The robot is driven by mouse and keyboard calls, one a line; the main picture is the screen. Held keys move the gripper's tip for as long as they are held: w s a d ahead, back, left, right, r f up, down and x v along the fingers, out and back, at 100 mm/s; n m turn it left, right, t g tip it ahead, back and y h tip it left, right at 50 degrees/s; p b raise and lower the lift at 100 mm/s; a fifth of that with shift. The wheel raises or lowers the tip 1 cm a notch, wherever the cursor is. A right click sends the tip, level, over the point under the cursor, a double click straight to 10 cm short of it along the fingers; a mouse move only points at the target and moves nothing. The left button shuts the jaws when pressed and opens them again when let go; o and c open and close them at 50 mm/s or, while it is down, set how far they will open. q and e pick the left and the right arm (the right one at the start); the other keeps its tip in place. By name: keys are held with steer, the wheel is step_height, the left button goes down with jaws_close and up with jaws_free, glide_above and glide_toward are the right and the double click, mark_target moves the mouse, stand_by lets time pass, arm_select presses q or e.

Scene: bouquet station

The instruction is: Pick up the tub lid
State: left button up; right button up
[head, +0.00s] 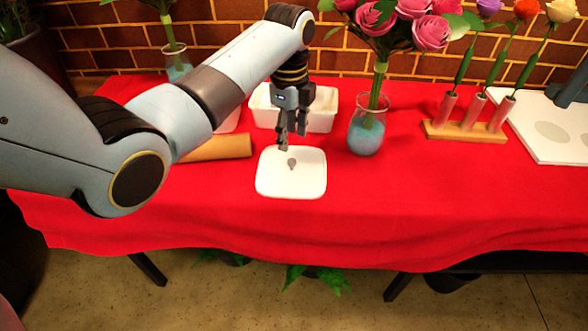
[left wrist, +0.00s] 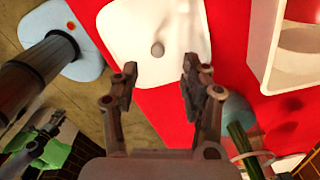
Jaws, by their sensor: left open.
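The tub lid (head: 305,183) is a white rounded square with a small grey knob at its middle, lying flat on the red tablecloth. It also shows in the left wrist view (left wrist: 130,50), with its knob at the upper middle. My left gripper (head: 287,140) is over the far edge of the lid, its fingers pointing down. In the left wrist view the two fingers (left wrist: 157,82) are apart with nothing between them, and the knob lies beyond their tips.
A white open tub (head: 318,120) stands behind the lid. A glass vase (head: 366,136) with pink roses is to the right. A brown roll (head: 222,148) lies to the left. A wooden stand (head: 465,134) holds flowers. Cloth in front of the lid is clear.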

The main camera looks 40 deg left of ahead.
mark_target(292, 160)
arm_select(q)
steer(key=f, duration=0.7)
steer(key=shift+s+d+b, duration=0.1)
steer(key=shift+d+b, duration=0.25)
steer(key=shift+b, duration=0.05)
steer(key=shift+c, duration=0.3)
jaws_close()
